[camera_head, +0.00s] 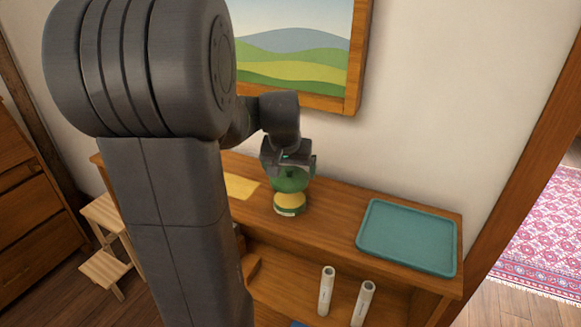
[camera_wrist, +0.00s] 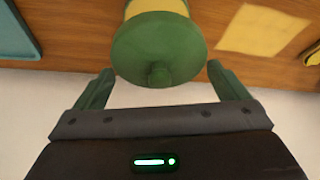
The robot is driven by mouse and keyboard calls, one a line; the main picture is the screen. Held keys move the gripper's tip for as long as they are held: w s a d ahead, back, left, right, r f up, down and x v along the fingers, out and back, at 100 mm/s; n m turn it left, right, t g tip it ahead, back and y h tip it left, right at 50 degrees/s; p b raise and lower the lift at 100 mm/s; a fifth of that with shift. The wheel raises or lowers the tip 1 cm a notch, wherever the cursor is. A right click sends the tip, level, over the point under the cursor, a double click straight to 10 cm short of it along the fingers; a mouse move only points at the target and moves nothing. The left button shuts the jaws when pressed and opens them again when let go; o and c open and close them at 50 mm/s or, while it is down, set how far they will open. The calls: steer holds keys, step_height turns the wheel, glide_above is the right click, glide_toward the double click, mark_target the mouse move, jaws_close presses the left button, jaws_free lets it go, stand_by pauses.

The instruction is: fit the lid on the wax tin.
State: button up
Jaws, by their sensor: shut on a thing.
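My gripper (camera_head: 290,170) is above the shelf top, with its fingers on either side of the round green lid (camera_head: 290,181). In the wrist view, the lid (camera_wrist: 158,42) shows its top and small knob between the fingertips of my gripper (camera_wrist: 160,72), which is shut on its rim. The yellow wax tin (camera_head: 289,201) stands upright on the wood right under the lid. Its yellow side (camera_wrist: 156,8) shows behind the lid in the wrist view. I cannot tell whether the lid is seated on the tin or slightly above it.
A teal tray (camera_head: 408,237) lies right of the tin on the shelf top (camera_head: 335,212). A yellow sheet (camera_head: 241,187) lies left of it. Two white tubes (camera_head: 326,291) stand lower down. A framed picture (camera_head: 300,50) hangs on the wall behind.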

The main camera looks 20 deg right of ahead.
mark_target(290, 195)
steer(key=shift+f, duration=0.1)
steer(key=shift+f+b, duration=2.25)
steer(key=shift+f, duration=0.55)
steer(key=shift+f+b, duration=0.4)
steer(key=shift+f, duration=0.15)
steer(key=o, duration=0.6)
steer(key=v, duration=1.3)
steer(key=shift+s+r, duration=0.2)
steer(key=shift+r, duration=0.2)
